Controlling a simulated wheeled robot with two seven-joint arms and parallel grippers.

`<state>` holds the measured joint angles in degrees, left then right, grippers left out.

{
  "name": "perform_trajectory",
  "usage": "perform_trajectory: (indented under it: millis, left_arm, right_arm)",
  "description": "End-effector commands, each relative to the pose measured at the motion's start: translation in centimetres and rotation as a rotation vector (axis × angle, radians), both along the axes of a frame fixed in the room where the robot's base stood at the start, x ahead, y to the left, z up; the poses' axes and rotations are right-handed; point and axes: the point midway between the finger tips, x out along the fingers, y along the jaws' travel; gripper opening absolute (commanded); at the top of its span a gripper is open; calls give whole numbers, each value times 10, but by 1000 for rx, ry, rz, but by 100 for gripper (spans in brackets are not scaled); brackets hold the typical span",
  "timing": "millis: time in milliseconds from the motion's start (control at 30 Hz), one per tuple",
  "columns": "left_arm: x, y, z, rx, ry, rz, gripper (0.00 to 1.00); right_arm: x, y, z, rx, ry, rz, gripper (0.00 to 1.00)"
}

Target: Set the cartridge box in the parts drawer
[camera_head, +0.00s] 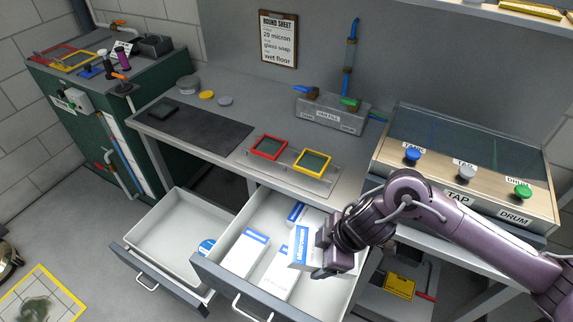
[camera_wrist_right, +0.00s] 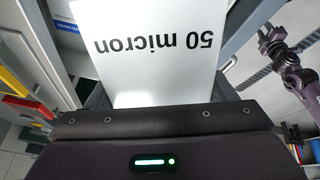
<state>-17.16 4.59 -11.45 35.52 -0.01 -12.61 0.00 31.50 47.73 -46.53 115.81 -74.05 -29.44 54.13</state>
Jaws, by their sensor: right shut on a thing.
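My right gripper (camera_head: 330,248) is shut on a white cartridge box (camera_head: 305,257) with a blue band. It holds the box over the right part of the wide open drawer (camera_head: 210,268). In the right wrist view the box (camera_wrist_right: 150,45) shows "50 micron" upside down, between the fingers. Several similar white boxes, such as one at the left (camera_head: 245,254), lie in this drawer. A second, smaller open drawer (camera_head: 140,247) is left of it. No label tells which is the parts drawer. My left gripper (camera_wrist_right: 270,40) shows small in the right wrist view; its opening is unclear.
A blue-and-white round item (camera_head: 206,246) lies in the smaller drawer. Red (camera_head: 268,148) and yellow (camera_head: 312,160) frames sit on the bench above the drawers. The tap and drum panel (camera_head: 460,197) stands at the right. Much of the smaller drawer is bare.

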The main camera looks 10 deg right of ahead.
Motion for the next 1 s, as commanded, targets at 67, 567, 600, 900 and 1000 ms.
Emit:
perform_trajectory:
  millis: [67,567,600,900,1000]
  left_arm:
    - [0,0,0,0,0,0,36]
    - [0,0,0,0,0,0,36]
    - [0,0,0,0,0,0,36]
    - [0,0,0,0,0,0,36]
    - [0,0,0,0,0,0,36]
  right_arm:
    - [5,-3,9,-2,-11,-11,42]
    - [27,-59,117,-11,-21,-316,42]
    - [27,-64,123,-9,-19,-341,42]
    - [23,-77,142,1,1,-441,42]
    - [23,-77,142,2,2,-444,42]
